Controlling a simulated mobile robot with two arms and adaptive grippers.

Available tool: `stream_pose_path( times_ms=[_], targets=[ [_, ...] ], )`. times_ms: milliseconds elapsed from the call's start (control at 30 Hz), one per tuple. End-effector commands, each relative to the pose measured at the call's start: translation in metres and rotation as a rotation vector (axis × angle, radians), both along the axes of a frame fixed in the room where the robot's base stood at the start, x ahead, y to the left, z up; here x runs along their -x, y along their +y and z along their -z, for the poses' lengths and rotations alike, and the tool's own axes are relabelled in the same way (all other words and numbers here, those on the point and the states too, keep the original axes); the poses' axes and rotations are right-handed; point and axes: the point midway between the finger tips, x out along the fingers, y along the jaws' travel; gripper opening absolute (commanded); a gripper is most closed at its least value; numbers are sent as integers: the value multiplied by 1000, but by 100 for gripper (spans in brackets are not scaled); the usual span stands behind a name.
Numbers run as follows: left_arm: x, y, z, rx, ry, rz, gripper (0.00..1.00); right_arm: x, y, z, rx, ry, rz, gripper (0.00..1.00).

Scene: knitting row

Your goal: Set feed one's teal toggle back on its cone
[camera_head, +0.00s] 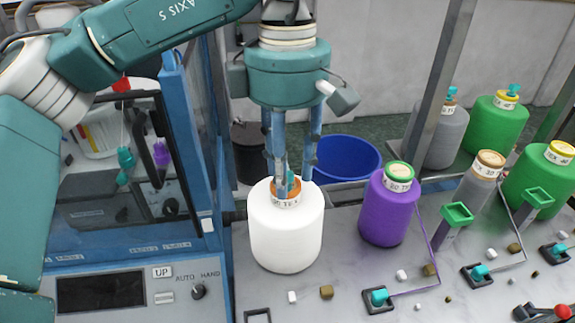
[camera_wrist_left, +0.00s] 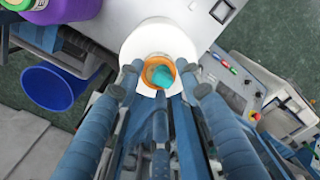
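The white cone (camera_head: 287,240) stands upright on the grey worktop, with an orange ring (camera_head: 294,187) and a printed label at its top. A teal toggle (camera_head: 290,178) is at the cone's top, mostly hidden by fingers; in the left wrist view the toggle (camera_wrist_left: 161,77) appears inside the orange ring (camera_wrist_left: 152,60). My left gripper (camera_head: 292,185) points straight down over the cone top. Its fingers are spread around the toggle with visible gaps, and I see no clear grip. Whether the fingertips touch the ring is unclear. My right gripper is not in view.
A purple cone (camera_head: 390,210) stands close on the right, with green and grey cones beyond. Teal toggles (camera_head: 379,297) sit in dark square holders along the worktop. A control panel (camera_head: 100,290) is at left. A blue bin (camera_head: 345,158) stands behind.

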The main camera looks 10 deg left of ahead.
Motion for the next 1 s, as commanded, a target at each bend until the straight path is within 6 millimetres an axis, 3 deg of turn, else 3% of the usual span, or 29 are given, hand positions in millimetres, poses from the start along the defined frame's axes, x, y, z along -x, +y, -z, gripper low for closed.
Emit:
stream_pose_path(
  times_ms=[267, 700, 1000],
  targets=[
    [-1, 0, -10, 2, -5, -2, 36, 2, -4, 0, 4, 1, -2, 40],
    [-2, 0, -96, 2, -7, -5, 36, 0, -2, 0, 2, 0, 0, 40],
    [-2, 1, -120, 1, -1, -1, 36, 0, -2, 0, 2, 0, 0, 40]
  ],
)
